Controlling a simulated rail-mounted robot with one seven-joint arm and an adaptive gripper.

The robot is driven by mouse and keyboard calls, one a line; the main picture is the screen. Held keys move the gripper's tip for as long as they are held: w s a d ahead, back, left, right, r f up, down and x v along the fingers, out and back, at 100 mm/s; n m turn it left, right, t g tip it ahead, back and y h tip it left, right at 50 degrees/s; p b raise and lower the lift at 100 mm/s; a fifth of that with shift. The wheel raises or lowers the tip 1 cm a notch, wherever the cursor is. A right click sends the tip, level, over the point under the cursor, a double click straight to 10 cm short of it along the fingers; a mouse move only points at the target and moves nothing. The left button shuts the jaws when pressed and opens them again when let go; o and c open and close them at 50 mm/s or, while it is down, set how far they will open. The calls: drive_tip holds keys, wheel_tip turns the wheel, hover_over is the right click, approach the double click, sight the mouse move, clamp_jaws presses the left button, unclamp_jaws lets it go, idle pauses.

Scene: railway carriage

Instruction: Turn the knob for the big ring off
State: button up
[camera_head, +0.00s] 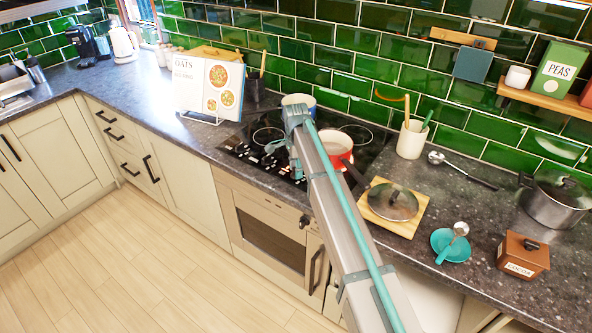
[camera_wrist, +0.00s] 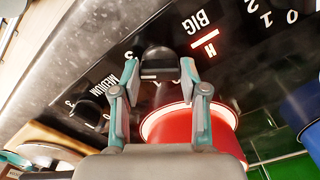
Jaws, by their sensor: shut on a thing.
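A black hob knob (camera_wrist: 158,56) stands between the two fingers of my gripper (camera_wrist: 155,82) in the wrist view. The fingers are closed on its sides. The word BIG (camera_wrist: 203,20) and a red-lit H mark (camera_wrist: 208,48) are printed just right of this knob. The word MEDIUM (camera_wrist: 120,85) is printed to its left, near another black knob (camera_wrist: 88,112). The setting the held knob points at is hidden.
A red pan (camera_head: 338,145) with a dark handle and a blue pot (camera_head: 298,100) stand on the hob, close to my gripper. A lidded pan lid (camera_head: 392,202) lies on a wooden board to the right. A cookbook (camera_head: 208,85) stands behind left. The floor in front is clear.

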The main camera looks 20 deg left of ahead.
drive_tip(key=n+b, duration=0.2)
drive_tip(key=n, duration=0.4)
drive_tip(key=n+b, duration=0.1)
drive_tip(key=n, duration=0.5)
drive_tip(key=shift+n, duration=0.3)
drive_tip(key=n+b, duration=0.1)
drive_tip(key=n, duration=0.5)
drive_tip(key=shift+n, duration=0.3)
drive_tip(key=n, duration=0.5)
drive_tip(key=shift+n, duration=0.4)
drive_tip(key=o, duration=1.1)
drive_tip(key=shift+o, duration=0.2)
wheel_tip(320, 180, up, 12)
